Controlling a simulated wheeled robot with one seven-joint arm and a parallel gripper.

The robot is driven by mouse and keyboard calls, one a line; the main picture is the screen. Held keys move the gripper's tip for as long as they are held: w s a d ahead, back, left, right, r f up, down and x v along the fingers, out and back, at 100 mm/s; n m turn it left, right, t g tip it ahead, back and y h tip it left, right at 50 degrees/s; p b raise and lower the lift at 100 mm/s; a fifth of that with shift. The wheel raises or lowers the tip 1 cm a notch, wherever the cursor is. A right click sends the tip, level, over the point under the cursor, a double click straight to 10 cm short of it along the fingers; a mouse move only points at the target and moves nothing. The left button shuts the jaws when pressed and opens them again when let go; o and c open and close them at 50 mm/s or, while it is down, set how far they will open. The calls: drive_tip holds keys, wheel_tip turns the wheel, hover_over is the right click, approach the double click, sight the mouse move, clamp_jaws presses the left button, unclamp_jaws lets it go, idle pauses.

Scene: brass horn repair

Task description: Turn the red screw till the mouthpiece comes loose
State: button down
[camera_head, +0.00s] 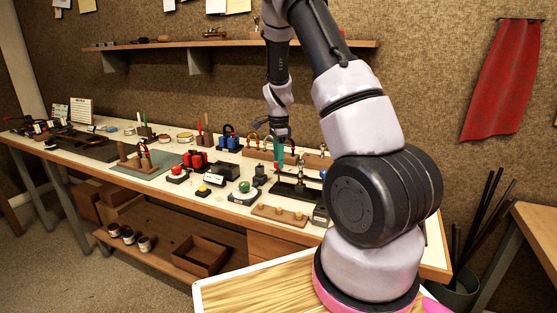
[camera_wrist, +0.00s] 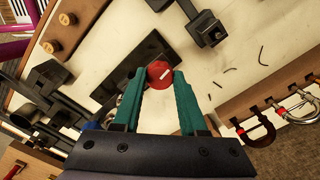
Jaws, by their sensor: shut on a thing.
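The red screw (camera_wrist: 160,73) shows in the wrist view as a round red knob with a pale bar across its top. My gripper (camera_wrist: 160,78) has its two teal fingers on either side of the knob and is shut on it. In the head view my gripper (camera_head: 280,153) points down over the right half of the workbench. A black base plate (camera_wrist: 142,80) lies beneath the screw. I cannot make out the mouthpiece in either view.
Clamps (camera_wrist: 297,112) hang on a wooden rack close to the right of my gripper. A dark block fixture (camera_wrist: 208,30) stands beyond it. A wooden strip with round pegs (camera_wrist: 66,19) lies at upper left. The workbench (camera_head: 228,209) is crowded around my gripper.

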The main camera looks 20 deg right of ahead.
drive_tip(key=m, duration=0.5)
drive_tip(key=shift+w, duration=0.1)
drive_tip(key=shift+m, duration=0.3)
idle(0.4)
drive_tip(key=shift+c, duration=2.2)
unclamp_jaws()
drive_tip(key=shift+r, duration=0.1)
wheel_tip(320, 180, up, 11)
drive_tip(key=shift+f, duration=0.2)
